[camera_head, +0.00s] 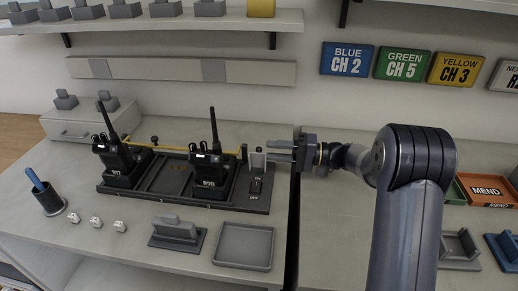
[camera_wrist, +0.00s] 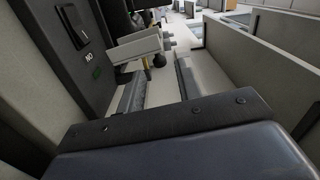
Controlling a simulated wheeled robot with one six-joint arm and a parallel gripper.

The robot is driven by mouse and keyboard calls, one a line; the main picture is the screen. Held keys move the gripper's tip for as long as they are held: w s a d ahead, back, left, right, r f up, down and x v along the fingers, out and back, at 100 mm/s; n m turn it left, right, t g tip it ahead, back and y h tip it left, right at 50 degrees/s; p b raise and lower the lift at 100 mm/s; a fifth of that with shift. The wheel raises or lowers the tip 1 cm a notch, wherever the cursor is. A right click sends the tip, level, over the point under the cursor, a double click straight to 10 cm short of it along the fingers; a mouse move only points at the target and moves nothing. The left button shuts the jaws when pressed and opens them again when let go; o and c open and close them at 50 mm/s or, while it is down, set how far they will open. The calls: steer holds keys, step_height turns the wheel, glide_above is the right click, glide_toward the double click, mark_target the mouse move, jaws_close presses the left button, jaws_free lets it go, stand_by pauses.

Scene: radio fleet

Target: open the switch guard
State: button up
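The switch panel (camera_head: 259,200) is the right end of the dark charging dock. Its black rocker switch (camera_head: 256,186) is uncovered and also shows in the wrist view (camera_wrist: 73,27), near an ON label and a green mark. The pale grey switch guard (camera_head: 257,160) appears to stand up from the panel behind the switch; in the wrist view (camera_wrist: 138,49) it juts out from the panel. My gripper (camera_head: 270,150) points left, close to the guard's right side. Contact with the guard is unclear.
A grey tray (camera_head: 244,247) and a grey block on a base (camera_head: 177,232) lie in front. The bench right of the dock, below my arm, is largely clear.

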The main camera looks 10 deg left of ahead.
mark_target(259, 150)
steer(key=a, duration=0.5)
steer(key=shift+s, duration=0.15)
jaws_close()
stand_by(0.4)
